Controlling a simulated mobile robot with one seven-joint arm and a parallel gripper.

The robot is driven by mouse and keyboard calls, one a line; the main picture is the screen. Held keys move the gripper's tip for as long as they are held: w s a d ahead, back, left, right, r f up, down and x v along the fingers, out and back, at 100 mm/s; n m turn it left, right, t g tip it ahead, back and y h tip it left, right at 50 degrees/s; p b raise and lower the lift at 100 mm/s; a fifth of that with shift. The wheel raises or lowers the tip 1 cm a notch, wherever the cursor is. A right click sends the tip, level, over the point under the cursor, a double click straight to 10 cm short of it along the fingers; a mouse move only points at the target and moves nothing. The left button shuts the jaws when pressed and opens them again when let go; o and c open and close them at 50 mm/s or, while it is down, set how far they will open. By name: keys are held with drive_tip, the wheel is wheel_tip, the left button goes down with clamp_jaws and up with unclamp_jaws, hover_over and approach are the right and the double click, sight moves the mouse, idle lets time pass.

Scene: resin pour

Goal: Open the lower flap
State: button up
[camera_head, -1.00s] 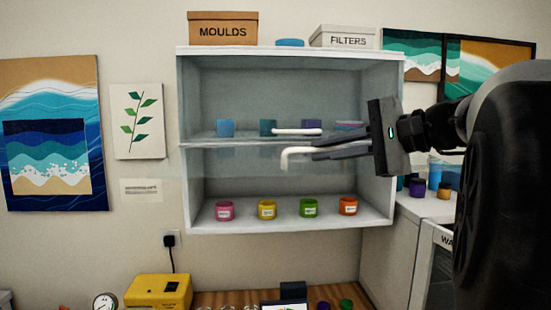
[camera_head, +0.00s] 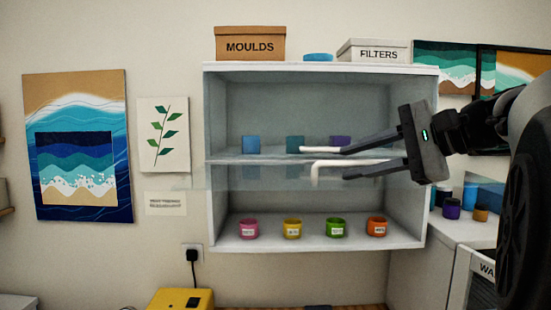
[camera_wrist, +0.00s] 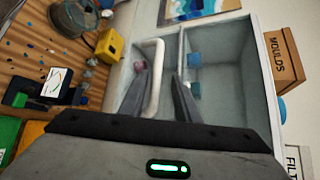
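The lower flap (camera_head: 250,178) is a clear pane on the lower compartment of the wall cabinet. It looks swung up and outward, close to level, and its left end shows past the cabinet's side. Its white bar handle (camera_head: 316,172) bends down at the left end. My gripper (camera_head: 344,163) has its fingers apart, one above and one below the handle bar. In the wrist view the white handle (camera_wrist: 155,75) lies between the two fingers, with gaps visible beside it. Contact cannot be told. A second white bar (camera_head: 318,150) shows by the upper finger.
The cabinet (camera_head: 212,215) holds pink, yellow, green and orange jars below and blue, teal and purple ones above. Boxes marked MOULDS (camera_head: 250,45) and FILTERS (camera_head: 372,50) stand on top. A yellow device (camera_head: 178,299) sits below left. The space before the lower jars is clear.

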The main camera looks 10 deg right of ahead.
drive_tip(key=shift+s+r, duration=0.15)
drive_tip(key=shift+s, duration=0.15)
drive_tip(key=shift+s+d+r, duration=0.1)
drive_tip(key=shift+s+d, duration=0.1)
drive_tip(key=shift+d, duration=0.05)
drive_tip(key=v, duration=1.6)
drive_tip(key=shift+s, duration=0.3)
drive_tip(key=shift+d+r, duration=0.1)
drive_tip(key=shift+d, duration=0.05)
